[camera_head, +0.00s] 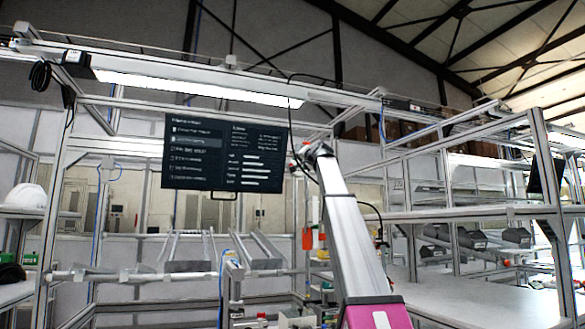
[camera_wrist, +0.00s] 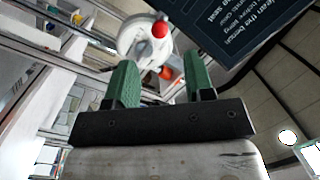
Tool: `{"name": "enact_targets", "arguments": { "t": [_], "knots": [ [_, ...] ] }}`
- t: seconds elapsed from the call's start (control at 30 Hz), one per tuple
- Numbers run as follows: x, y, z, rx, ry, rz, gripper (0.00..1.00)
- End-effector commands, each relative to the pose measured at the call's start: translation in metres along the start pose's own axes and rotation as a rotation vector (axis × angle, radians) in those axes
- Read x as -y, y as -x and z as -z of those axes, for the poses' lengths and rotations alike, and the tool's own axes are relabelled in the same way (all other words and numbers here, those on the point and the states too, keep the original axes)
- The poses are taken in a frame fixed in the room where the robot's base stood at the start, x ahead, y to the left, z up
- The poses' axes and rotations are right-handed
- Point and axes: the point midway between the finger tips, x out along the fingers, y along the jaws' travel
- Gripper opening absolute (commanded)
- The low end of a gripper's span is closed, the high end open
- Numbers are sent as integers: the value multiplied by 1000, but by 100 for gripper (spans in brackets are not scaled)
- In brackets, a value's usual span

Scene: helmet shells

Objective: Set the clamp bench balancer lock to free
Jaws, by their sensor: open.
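In the wrist view, my gripper (camera_wrist: 157,62) has two green fingers spread apart with nothing held between them. Beyond the fingertips is a white rounded housing (camera_wrist: 133,38), which looks like the balancer. A red round knob (camera_wrist: 160,29) sits on it, apart from the fingers; I cannot tell whether this is the lock or how it is set. A small orange-red part (camera_wrist: 167,73) shows between the fingers, farther off. In the head view my arm reaches up beside the screen, and its fingers cannot be made out there.
A dark screen (camera_head: 226,155) hangs just left of my arm's upper end; it also fills the upper right of the wrist view (camera_wrist: 235,30). Aluminium frame beams run overhead. Shelves with dark parts (camera_head: 515,238) stand right. A white helmet shell (camera_head: 26,195) is far left.

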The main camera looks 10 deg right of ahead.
Motion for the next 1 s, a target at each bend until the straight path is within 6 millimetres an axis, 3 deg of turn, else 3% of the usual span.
{"name": "enact_targets", "arguments": {
  "t": [0.43, 0.83, 0.97, 1.0],
  "knots": [
    [0, -77, 1, 0, 1, -1, 48],
    [0, -86, 0, 0, 1, -1, 48],
    [0, -86, 0, 0, 1, -1, 6],
    [0, -86, 0, 0, 1, -1, 0]
  ]
}}
